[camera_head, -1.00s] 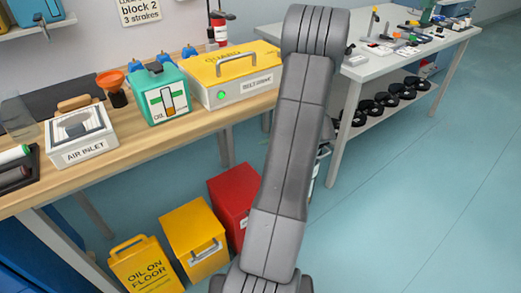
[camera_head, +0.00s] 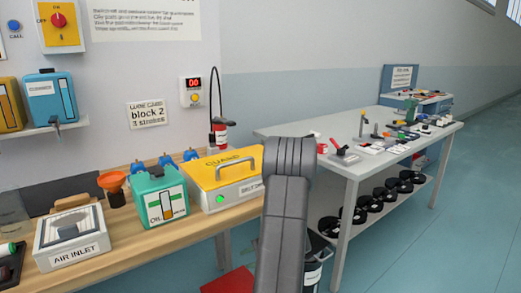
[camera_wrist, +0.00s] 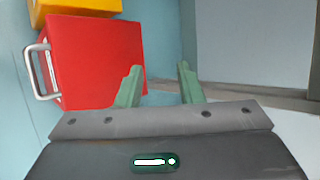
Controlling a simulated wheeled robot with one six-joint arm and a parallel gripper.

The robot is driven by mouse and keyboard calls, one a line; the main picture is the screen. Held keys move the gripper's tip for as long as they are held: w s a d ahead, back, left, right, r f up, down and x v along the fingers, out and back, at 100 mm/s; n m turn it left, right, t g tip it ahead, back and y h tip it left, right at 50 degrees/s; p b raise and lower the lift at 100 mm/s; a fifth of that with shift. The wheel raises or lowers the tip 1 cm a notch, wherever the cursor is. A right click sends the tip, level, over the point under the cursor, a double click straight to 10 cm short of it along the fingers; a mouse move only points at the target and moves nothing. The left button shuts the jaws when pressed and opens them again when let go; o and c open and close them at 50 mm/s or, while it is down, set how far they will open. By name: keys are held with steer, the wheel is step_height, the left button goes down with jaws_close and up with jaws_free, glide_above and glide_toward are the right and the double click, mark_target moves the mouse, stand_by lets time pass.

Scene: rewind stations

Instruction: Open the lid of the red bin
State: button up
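The red bin (camera_wrist: 95,62) shows in the wrist view at upper left, with a metal handle (camera_wrist: 40,72) on its left side. In the head view only a piece of its red top (camera_head: 228,282) shows at the bottom edge, beside my arm. My gripper (camera_wrist: 157,72) has two green fingers spread apart with nothing between them. Its left finger overlaps the lower right corner of the bin in the picture; I cannot tell whether they touch. The gripper is out of the head view.
A yellow bin (camera_wrist: 85,5) stands beside the red one. A wooden bench (camera_head: 130,250) carries the air inlet box (camera_head: 70,236), a teal oil can (camera_head: 160,195) and a yellow guard case (camera_head: 222,180). A grey table (camera_head: 330,150) stands to the right. The floor at right is clear.

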steer(key=x, duration=0.4)
steer(key=shift+w+a+f, duration=0.1)
steer(key=shift+a+f, duration=0.15)
steer(key=shift+d+r, duration=0.1)
steer(key=p+v, duration=0.1)
steer(key=v, duration=1.2)
steer(key=s+f+b+x, duration=0.1)
steer(key=b+x, duration=0.1)
steer(key=x, duration=1.2)
steer(key=s+d+f+t+y+b, duration=0.1)
steer(key=s+d+f+b, duration=0.1)
steer(key=f, duration=0.3)
steer(key=s+d+f+y+b, duration=0.1)
steer(key=s+d+f+b, duration=0.1)
steer(key=f, duration=0.4)
steer(key=s+d+f+n+t+b, duration=0.1)
steer(key=s+d+f+b, duration=0.2)
steer(key=s+f, duration=0.1)
steer(key=shift+s+f+t+y, duration=0.1)
steer(key=shift+f+t+y, duration=0.1)
steer(key=shift+f, duration=0.2)
steer(key=shift+s+f+t+y, duration=0.1)
steer(key=shift+s+f+y, duration=0.1)
steer(key=shift+f, duration=0.15)
